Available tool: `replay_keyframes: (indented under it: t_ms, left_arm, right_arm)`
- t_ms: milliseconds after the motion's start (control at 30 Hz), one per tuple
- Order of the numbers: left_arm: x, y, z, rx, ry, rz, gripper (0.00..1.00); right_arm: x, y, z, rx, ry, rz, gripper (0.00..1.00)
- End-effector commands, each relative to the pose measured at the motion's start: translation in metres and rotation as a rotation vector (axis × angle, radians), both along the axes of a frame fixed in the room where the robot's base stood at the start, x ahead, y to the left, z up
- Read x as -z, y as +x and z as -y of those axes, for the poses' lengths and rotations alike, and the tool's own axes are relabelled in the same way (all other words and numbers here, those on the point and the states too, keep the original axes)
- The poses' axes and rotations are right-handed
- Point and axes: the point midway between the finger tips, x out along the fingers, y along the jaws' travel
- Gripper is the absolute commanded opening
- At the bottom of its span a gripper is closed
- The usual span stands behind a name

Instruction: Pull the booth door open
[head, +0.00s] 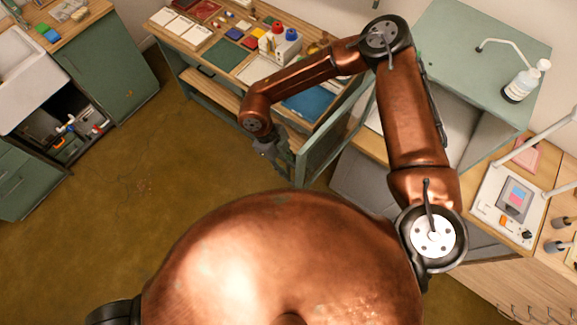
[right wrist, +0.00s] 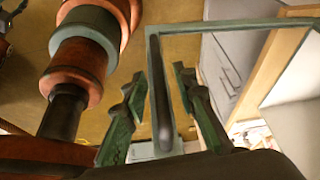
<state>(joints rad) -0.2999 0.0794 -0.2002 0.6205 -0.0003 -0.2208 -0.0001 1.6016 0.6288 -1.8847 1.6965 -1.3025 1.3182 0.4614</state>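The booth (head: 480,45) is a green box at the upper right of the head view. Its door (head: 318,150), a green frame around a clear pane, stands swung out from the booth's front. The door frame also shows in the right wrist view (right wrist: 236,62). My right gripper (head: 272,150) is at the door's outer edge. In the right wrist view its two fingers (right wrist: 160,85) are spread on either side of the dark upright door handle (right wrist: 158,100), with visible gaps. The handle is hidden behind the gripper in the head view.
A wooden worktable (head: 190,45) with pigment pots, trays and a blue sheet stands behind my right forearm. A pump bottle (head: 522,82) stands on the booth top. A bench with a white device (head: 508,205) is at right. The brown floor (head: 130,185) at left is clear.

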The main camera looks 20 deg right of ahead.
Motion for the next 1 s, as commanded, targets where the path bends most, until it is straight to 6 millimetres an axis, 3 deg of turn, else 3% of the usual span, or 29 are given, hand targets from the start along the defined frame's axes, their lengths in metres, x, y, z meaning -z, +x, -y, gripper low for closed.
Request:
replay_keyframes:
  t_ms: [333, 867, 1000]
  left_arm:
    - [0.0, 0.0004, 0.0003, 0.0, 0.0, 0.001, 0.4]
    - [0.0, 0.0005, 0.0003, 0.0, 0.0, 0.001, 0.4]
    - [0.0041, -0.0035, 0.0, -0.001, 0.0, -0.003, 0.4]
  right_arm:
    - [-0.0004, 0.0001, -0.0001, 0.0, 0.0, 0.0, 0.0]
    - [-0.0007, 0.0003, 0.0002, 0.0, -0.001, 0.001, 0.0]
    - [0.0004, -0.0076, -0.0008, -0.043, -0.002, -0.001, 0.0]
